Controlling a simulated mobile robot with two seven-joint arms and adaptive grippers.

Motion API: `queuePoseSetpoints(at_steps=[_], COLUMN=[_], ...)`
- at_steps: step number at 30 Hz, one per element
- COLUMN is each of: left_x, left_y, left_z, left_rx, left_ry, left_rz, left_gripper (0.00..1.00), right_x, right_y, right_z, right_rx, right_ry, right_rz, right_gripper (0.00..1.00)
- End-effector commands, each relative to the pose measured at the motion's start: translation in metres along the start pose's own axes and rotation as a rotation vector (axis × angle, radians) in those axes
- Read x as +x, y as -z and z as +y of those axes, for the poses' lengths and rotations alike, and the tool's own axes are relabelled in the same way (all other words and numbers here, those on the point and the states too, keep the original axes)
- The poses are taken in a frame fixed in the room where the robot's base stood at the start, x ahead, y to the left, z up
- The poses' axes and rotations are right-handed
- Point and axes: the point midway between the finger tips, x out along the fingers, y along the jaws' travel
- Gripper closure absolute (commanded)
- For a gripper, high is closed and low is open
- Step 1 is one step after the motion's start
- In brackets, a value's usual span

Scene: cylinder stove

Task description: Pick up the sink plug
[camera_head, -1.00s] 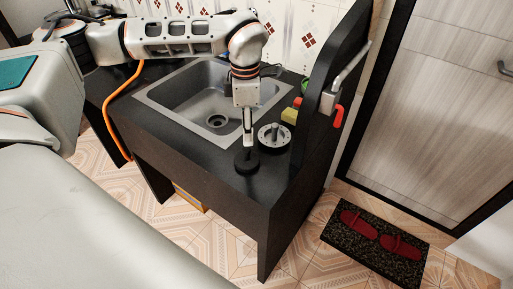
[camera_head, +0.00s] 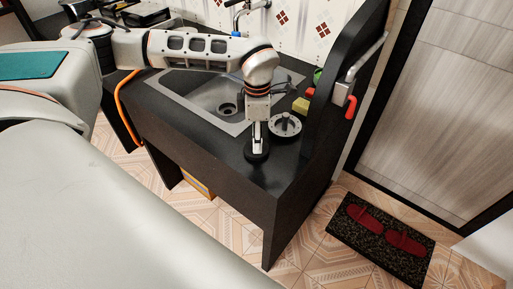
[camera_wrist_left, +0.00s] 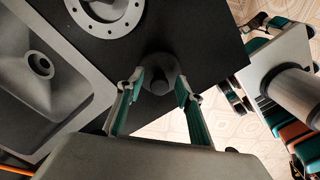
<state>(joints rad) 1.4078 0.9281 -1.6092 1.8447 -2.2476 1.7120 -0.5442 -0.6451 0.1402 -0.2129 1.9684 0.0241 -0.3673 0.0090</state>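The sink plug (camera_head: 256,157) is a black round piece on the dark countertop, at the front right of the sink. In the left wrist view the plug (camera_wrist_left: 160,65) shows as a dark disc with a raised knob. My left gripper (camera_head: 257,146) points down right over it. In the left wrist view the fingers of the left gripper (camera_wrist_left: 160,88) are spread, one on each side of the knob, with gaps visible. The head view hides part of the plug behind the fingers. My right gripper is not in view.
The sink basin (camera_head: 208,92) is left of the plug. A round metal strainer (camera_head: 286,125) lies just behind it on the countertop (camera_head: 215,140). A yellow sponge (camera_head: 301,105) and a dark upright panel (camera_head: 338,85) stand to the right. The counter's front edge is close.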

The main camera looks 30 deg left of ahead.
Motion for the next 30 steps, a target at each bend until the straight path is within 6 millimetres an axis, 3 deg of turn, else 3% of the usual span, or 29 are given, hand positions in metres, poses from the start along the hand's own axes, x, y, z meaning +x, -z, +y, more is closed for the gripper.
queuePoseSetpoints(at_steps=[1,3,4,19,26,30], left_x=[0.0,0.0,0.0,-0.011,-0.047,-0.086], left_y=[0.0,0.0,0.0,-0.001,-0.001,-0.001], left_z=[0.0,0.0,0.0,0.001,0.002,0.002], left_rx=[0.0,0.0,0.0,0.0,-0.001,0.0], left_ry=[0.0,0.0,0.0,-0.002,-0.005,-0.007], left_rz=[0.0,0.0,0.0,-0.003,-0.004,-0.005], left_gripper=[0.8,0.98,1.0,1.0,1.0,1.0], right_x=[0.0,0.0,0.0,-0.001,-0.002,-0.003], right_y=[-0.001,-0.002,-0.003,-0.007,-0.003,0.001], right_z=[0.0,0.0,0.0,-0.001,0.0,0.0], right_rx=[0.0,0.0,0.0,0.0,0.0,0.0], right_ry=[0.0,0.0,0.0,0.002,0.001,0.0], right_rz=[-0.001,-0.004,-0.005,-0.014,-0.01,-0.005], right_gripper=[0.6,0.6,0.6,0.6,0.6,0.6])
